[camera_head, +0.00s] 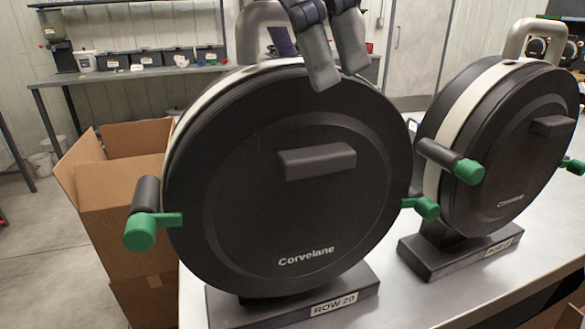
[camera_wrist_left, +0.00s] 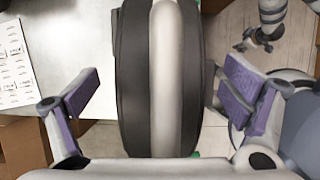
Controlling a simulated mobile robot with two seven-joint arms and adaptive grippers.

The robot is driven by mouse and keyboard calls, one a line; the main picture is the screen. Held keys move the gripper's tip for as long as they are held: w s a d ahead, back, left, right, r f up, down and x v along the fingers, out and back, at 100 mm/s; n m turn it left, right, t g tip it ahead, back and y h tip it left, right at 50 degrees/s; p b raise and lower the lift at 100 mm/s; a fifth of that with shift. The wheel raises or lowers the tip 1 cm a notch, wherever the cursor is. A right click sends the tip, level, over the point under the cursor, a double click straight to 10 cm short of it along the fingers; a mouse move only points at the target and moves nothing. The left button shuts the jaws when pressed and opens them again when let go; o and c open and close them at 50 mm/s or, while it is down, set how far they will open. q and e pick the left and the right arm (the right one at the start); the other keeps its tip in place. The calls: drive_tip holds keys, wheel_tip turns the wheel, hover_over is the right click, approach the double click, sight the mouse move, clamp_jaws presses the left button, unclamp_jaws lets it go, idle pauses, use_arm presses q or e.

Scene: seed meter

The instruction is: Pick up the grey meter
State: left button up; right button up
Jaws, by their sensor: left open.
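My left gripper (camera_head: 336,60) is at the top of the nearer meter. In the left wrist view my left gripper (camera_wrist_left: 162,82) is open, with its purple pads on either side of the meter's rim (camera_wrist_left: 168,80) and gaps visible. What seems to be my right gripper (camera_wrist_left: 257,40) is small, beyond the rim.
The meters stand on a grey table (camera_head: 400,300). A cardboard box (camera_head: 115,190) is left of it. A back bench (camera_head: 130,75) holds bins. Green-tipped knobs (camera_head: 141,231) stick out from the meter's sides. A labelled sheet (camera_wrist_left: 14,65) lies on the table.

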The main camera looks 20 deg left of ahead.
use_arm(q)
drive_tip(key=c, duration=1.7)
drive_tip(key=shift+r, duration=0.1)
drive_tip(key=c, duration=0.3)
